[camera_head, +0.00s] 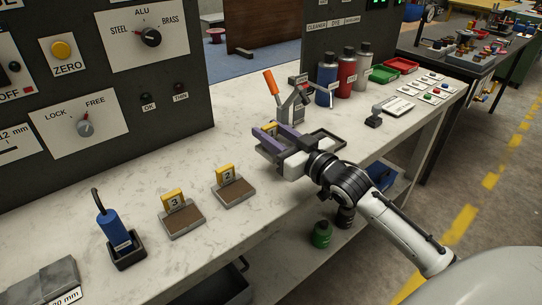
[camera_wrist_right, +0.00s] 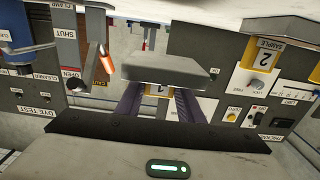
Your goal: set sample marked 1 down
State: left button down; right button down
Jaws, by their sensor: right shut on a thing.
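My right gripper (camera_head: 268,143) has purple fingers and is over the bench, in front of the orange-handled device. It is shut on the sample marked 1, whose yellow tag (camera_head: 268,127) shows in part between the fingers. In the right wrist view the yellow tag with a 1 (camera_wrist_right: 156,89) sits between the purple fingers, and the sample's grey plate (camera_wrist_right: 165,69) lies beyond them. The head view hides most of this plate, and I cannot tell whether it touches anything. My left gripper is not in view.
Samples marked 2 (camera_head: 226,175) and 3 (camera_head: 173,199) stand on the bench to the left. A dark shallow tray (camera_head: 329,141) is just right of the gripper. The orange-handled device (camera_head: 272,83) and several bottles (camera_head: 347,75) stand behind. Bare bench (camera_head: 75,195) lies at the left.

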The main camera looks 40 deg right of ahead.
jog(key=shift+f+b, duration=0.3)
jog(key=shift+f, duration=2.45)
jog(key=c, duration=1.2)
grip_release()
jog(key=shift+f, duration=0.2)
jog(key=shift+r, duration=0.15)
jog(key=s, duration=0.8)
jog(key=s+d, duration=0.1)
jog(key=s, duration=0.3)
